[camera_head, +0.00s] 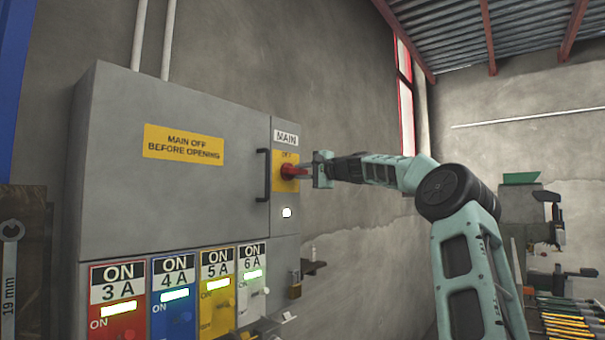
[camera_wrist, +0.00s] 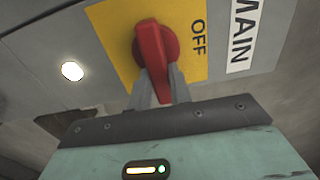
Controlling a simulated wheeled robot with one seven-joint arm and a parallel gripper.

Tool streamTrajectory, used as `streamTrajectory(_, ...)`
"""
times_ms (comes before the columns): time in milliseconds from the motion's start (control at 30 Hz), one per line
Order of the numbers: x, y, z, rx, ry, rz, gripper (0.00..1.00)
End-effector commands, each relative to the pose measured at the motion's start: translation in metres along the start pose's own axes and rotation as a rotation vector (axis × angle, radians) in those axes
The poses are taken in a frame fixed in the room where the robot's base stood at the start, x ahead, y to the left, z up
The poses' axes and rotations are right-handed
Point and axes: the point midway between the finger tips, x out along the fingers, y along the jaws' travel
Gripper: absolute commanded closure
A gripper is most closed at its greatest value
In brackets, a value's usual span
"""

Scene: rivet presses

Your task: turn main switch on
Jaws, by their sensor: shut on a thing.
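The main switch (camera_head: 288,172) is a red rotary handle on a yellow plate at the right side of the grey cabinet, under a "MAIN" label. In the wrist view the red handle (camera_wrist: 154,55) shows close up, with "OFF" printed on the yellow plate (camera_wrist: 108,30) beside it. My gripper (camera_head: 308,170) reaches it from the right. In the wrist view its two fingers (camera_wrist: 160,88) are shut on the handle's narrow end, one on each side. The handle's tip is partly hidden between the fingers.
The cabinet (camera_head: 180,200) has a black door handle (camera_head: 262,175) just left of the switch. A lit white lamp (camera_head: 287,212) sits below it. Coloured "ON" panels (camera_head: 118,300) line the bottom. A padlock (camera_head: 295,287) hangs at lower right. A bench machine (camera_head: 530,215) stands far right.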

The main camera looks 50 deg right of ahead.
Motion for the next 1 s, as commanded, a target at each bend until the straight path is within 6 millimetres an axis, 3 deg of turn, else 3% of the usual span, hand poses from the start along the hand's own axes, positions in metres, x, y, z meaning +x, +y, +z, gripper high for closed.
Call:
streamTrajectory(233,0.000,0.001,-0.001,0.003,0.000,0.001,1.00)
streamTrajectory(267,0.000,0.001,-0.001,0.003,0.000,0.001,0.74)
streamTrajectory(333,0.000,0.001,-0.001,0.003,0.000,0.001,0.58)
streamTrajectory(700,-0.006,0.002,-0.001,0.000,0.002,0.000,0.58)
streamTrajectory(867,-0.029,0.005,-0.002,-0.002,0.006,0.001,0.58)
streamTrajectory(1000,-0.062,0.006,-0.002,-0.003,0.006,0.001,0.58)
